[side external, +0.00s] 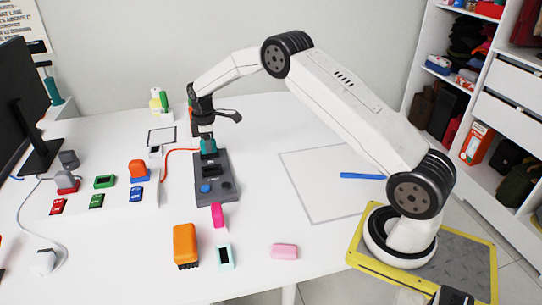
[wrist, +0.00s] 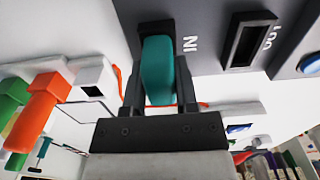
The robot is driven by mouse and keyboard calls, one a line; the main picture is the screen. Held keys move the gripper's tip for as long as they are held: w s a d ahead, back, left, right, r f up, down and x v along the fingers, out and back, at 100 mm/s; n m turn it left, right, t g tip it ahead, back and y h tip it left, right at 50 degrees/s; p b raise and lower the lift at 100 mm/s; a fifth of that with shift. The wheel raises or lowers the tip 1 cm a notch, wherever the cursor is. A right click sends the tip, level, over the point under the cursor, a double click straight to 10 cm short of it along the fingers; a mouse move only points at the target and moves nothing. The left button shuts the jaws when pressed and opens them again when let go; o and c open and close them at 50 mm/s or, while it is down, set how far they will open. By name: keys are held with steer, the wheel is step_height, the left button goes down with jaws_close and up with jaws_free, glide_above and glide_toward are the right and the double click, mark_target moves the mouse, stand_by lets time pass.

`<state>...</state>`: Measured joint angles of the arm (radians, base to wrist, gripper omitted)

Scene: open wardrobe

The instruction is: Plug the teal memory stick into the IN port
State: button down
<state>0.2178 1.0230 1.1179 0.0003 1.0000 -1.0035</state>
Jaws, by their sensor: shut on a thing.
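The teal memory stick (wrist: 158,72) is upright between the two fingers of my gripper (wrist: 160,100), which is shut on it. In the side view the stick (side external: 208,147) shows below my gripper (side external: 207,136), at the far end of the dark grey port box (side external: 222,187). In the wrist view the stick's end meets the dark rim of the IN port (wrist: 156,28), beside the white IN lettering. The stick hides most of that opening, so I cannot tell how deep it sits. The neighbouring OUT port (wrist: 247,42) is an empty dark slot.
A pink stick (side external: 217,215) is at the box's near end. An orange block (side external: 185,245), a mint stick (side external: 225,257) and a pink eraser (side external: 284,251) lie nearer. A raised white stand (side external: 110,205) with coloured pieces is left. A red cable (side external: 178,151) runs behind.

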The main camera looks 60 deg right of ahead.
steer(key=shift+c, duration=1.5)
jaws_free()
steer(key=shift+f, duration=0.1)
steer(key=shift+r, duration=3.95)
